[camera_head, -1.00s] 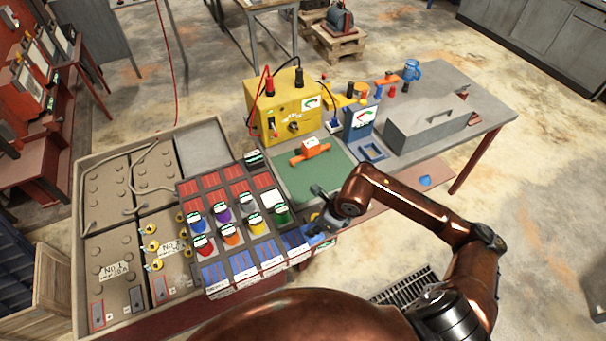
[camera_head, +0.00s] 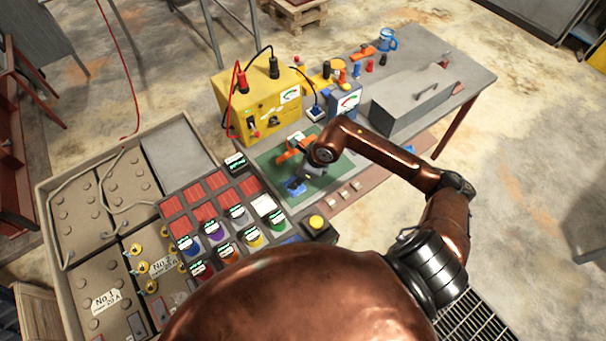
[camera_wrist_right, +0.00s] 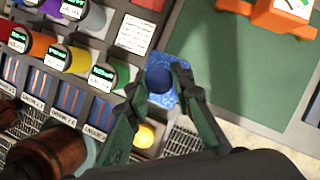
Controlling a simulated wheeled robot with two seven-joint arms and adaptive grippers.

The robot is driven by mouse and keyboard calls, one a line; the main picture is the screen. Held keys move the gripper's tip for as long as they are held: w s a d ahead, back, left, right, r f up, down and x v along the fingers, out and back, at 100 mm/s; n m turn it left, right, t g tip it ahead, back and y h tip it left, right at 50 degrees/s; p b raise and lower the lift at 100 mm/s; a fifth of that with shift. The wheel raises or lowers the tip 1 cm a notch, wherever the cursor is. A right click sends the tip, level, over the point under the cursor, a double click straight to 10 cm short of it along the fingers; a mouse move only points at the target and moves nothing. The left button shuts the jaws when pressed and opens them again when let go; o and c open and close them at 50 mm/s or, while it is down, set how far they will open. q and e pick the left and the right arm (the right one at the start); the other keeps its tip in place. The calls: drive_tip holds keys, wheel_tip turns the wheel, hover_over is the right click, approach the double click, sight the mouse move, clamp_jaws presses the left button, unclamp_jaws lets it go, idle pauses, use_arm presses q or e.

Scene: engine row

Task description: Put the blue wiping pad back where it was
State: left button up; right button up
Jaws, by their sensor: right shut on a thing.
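The blue wiping pad (camera_wrist_right: 166,62) is a light blue block with a darker round knob. My right gripper (camera_wrist_right: 160,85) is shut on it, with one finger on each side of the knob. In the head view the pad (camera_head: 295,188) shows below the right gripper (camera_head: 304,178), near the front edge of the green mat (camera_head: 272,172), beside the rack of coloured knobs. I cannot tell whether the pad touches the surface. My left gripper is not in view.
An orange item (camera_head: 294,148) sits on the mat just behind the gripper. The rack (camera_head: 218,203) of coloured pots is to the left, with a yellow button (camera_head: 316,222) near its front right. A yellow meter box (camera_head: 262,105) and a grey case (camera_head: 412,97) stand behind.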

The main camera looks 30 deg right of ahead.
drive_tip(key=w+d+f, duration=0.2)
drive_tip(key=w+d+f+p, duration=0.1)
drive_tip(key=w+d+f, duration=0.1)
drive_tip(key=f, duration=0.1)
drive_tip(key=w+d+f, duration=0.2)
drive_tip(key=shift+d+f, duration=0.15)
drive_tip(key=shift+f, duration=0.1)
wheel_tip(320, 180, down, 2)
drive_tip(key=shift+d+f+p, duration=0.1)
drive_tip(key=shift+p, duration=0.6)
drive_tip(key=shift+f, duration=0.8)
drive_tip(key=o, duration=1)
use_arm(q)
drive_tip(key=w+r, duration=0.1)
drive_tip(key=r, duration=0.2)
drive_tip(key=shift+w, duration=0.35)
